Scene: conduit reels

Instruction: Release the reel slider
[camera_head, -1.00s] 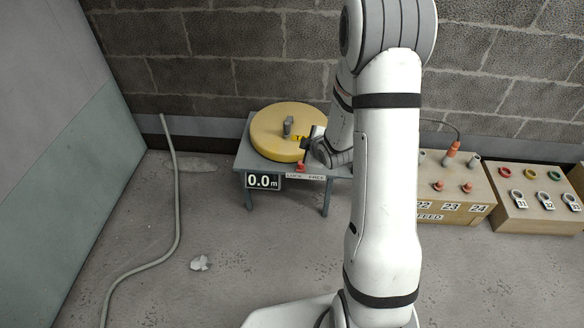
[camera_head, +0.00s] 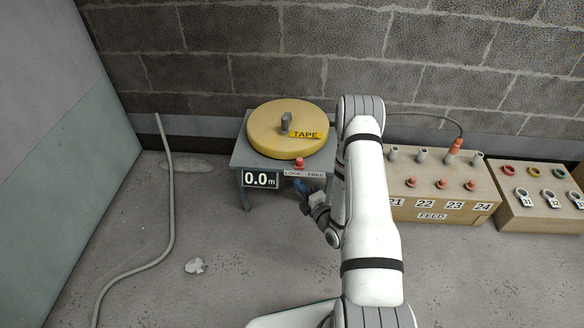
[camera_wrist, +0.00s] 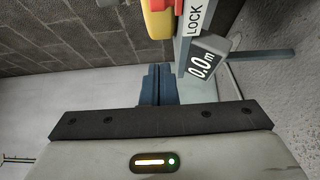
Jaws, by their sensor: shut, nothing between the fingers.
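The yellow tape reel (camera_head: 275,138) lies flat on a small grey table (camera_head: 243,157). A red slider knob (camera_head: 299,163) stands at the table's front edge, at the left end of a "LOCK FREE" label (camera_head: 304,174), on the LOCK side. In the wrist view the red knob (camera_wrist: 168,5) is at the top, cut by the frame edge, beside the label (camera_wrist: 196,15). My gripper (camera_head: 304,190) is in front of and below the table edge, apart from the knob. In the wrist view its dark blue fingers (camera_wrist: 157,85) are together and empty.
A "0.0 m" display (camera_head: 261,179) hangs at the table's front left. To the right stand the wooden FEED box (camera_head: 440,205) with several orange plugs and another box (camera_head: 545,212) with rings and tags.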

